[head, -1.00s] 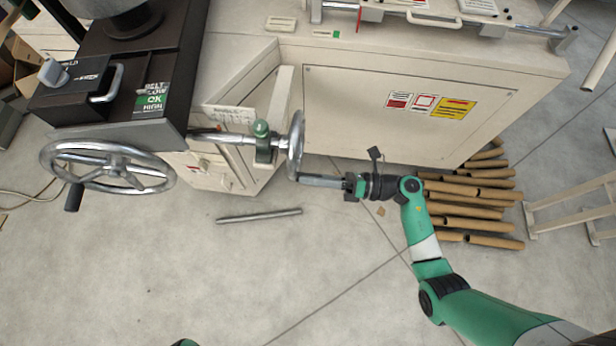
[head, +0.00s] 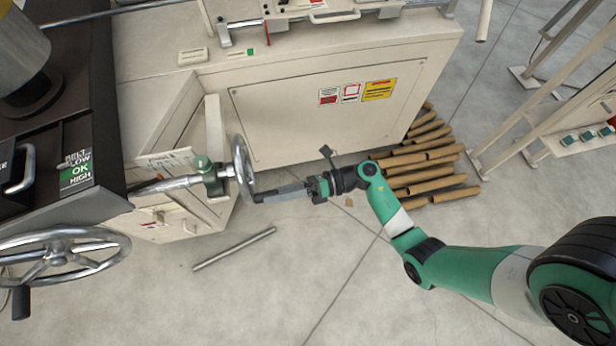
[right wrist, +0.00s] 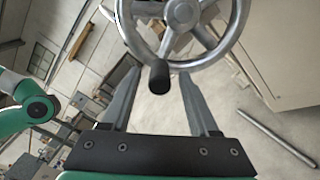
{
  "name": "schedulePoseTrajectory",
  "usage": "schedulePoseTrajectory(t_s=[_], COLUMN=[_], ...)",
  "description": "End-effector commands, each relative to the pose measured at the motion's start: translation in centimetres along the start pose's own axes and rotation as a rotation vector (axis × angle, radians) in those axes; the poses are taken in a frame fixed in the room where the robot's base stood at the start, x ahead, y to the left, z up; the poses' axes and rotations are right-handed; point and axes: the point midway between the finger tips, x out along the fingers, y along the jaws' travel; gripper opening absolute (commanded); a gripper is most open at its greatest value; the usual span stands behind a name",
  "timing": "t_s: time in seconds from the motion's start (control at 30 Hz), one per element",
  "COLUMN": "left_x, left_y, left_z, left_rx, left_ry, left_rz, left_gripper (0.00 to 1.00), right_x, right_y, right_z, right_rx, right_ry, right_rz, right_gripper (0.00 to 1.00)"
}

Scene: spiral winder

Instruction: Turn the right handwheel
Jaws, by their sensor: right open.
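The right handwheel (head: 240,170) is a metal wheel on a shaft at the machine's front, seen nearly edge-on in the head view. In the right wrist view the wheel (right wrist: 222,44) fills the top, with its dark handle (right wrist: 159,78) at the bottom of the rim. My right gripper (head: 258,198) is at the wheel's lower edge. In the right wrist view its two fingers (right wrist: 159,74) are open, one on each side of the handle, with gaps showing. Whether the handle lies fully between the fingertips is unclear. My left gripper is out of view.
A larger left handwheel (head: 62,284) sits at the lower left beside the dark machine head. A metal bar (head: 234,249) lies on the floor below the right wheel. Cardboard tubes (head: 430,180) lie behind my right arm.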

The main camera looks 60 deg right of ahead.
Motion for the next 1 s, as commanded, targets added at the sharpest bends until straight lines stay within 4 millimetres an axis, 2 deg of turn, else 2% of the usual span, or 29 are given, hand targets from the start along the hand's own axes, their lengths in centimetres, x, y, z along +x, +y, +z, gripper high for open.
schedulePoseTrajectory(t_s=[0.2,0.4,0.57,1.0], left_x=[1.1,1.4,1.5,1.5], left_y=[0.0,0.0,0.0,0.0], left_z=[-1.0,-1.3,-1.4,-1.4], left_rx=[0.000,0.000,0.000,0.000], left_ry=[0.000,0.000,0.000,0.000], left_rz=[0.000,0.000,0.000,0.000], left_gripper=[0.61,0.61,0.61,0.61], right_x=[-5.3,-9.0,-9.9,-9.9], right_y=[0.1,0.1,0.1,0.0], right_z=[0.3,0.1,0.0,0.0], right_rx=[0.001,0.000,0.000,0.001], right_ry=[-0.008,-0.004,-0.001,-0.001], right_rz=[-0.006,-0.003,0.000,0.000], right_gripper=[0.61,0.61,0.61,0.61])
